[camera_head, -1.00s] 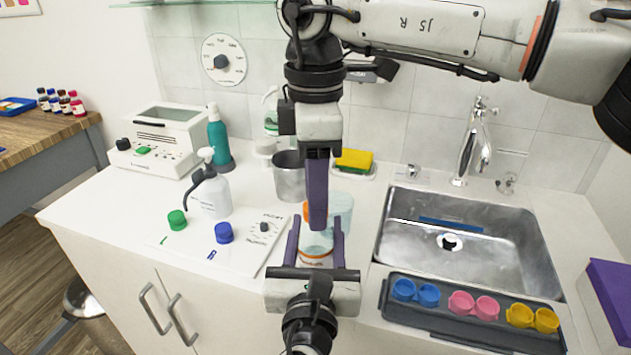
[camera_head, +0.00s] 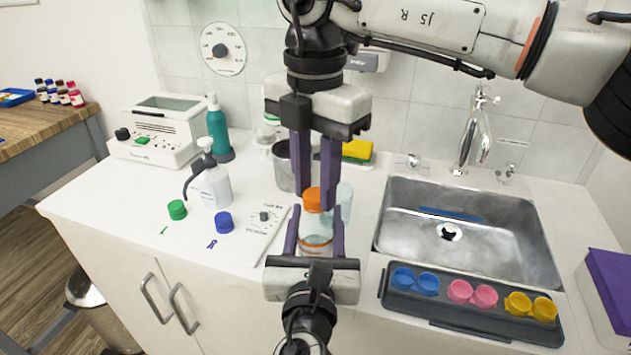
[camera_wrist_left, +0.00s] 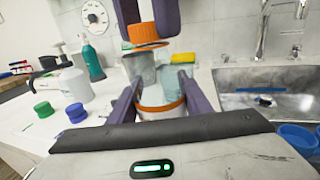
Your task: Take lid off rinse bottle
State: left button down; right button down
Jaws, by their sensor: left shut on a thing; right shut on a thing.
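The rinse bottle (camera_head: 316,238) is a clear bottle with an orange band low on its body, near the counter's front edge. My left gripper (camera_head: 317,222) reaches in from the front and is shut around its body. The orange lid (camera_head: 311,199) is directly above the bottle. My right gripper (camera_head: 315,192) points down from above, shut on the lid between its purple fingers. In the left wrist view, the lid (camera_wrist_left: 146,35) shows above the bottle (camera_wrist_left: 160,98). I cannot tell whether lid and bottle still touch.
A metal cup (camera_head: 284,170) and a clear beaker (camera_head: 344,200) stand close behind the bottle. A white spray bottle (camera_head: 215,184), green cap (camera_head: 177,209) and blue cap (camera_head: 224,222) are left. The sink (camera_head: 470,246) and a dark tray of coloured cups (camera_head: 455,315) are right.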

jog(key=n, duration=0.6)
jog(key=shift+n, duration=0.4)
jog(key=n, duration=0.6)
jog(key=shift+n, duration=0.3)
jog(key=n, duration=1.2)
jog(key=shift+r+n, duration=0.1)
jog(key=shift+n, duration=0.3)
jog(key=n, duration=0.4)
jog(key=shift+s, duration=0.1)
jog(key=n, duration=0.8)
jog(key=shift+n, duration=0.4)
jog(key=n, duration=0.5)
jog(key=shift+n, duration=0.4)
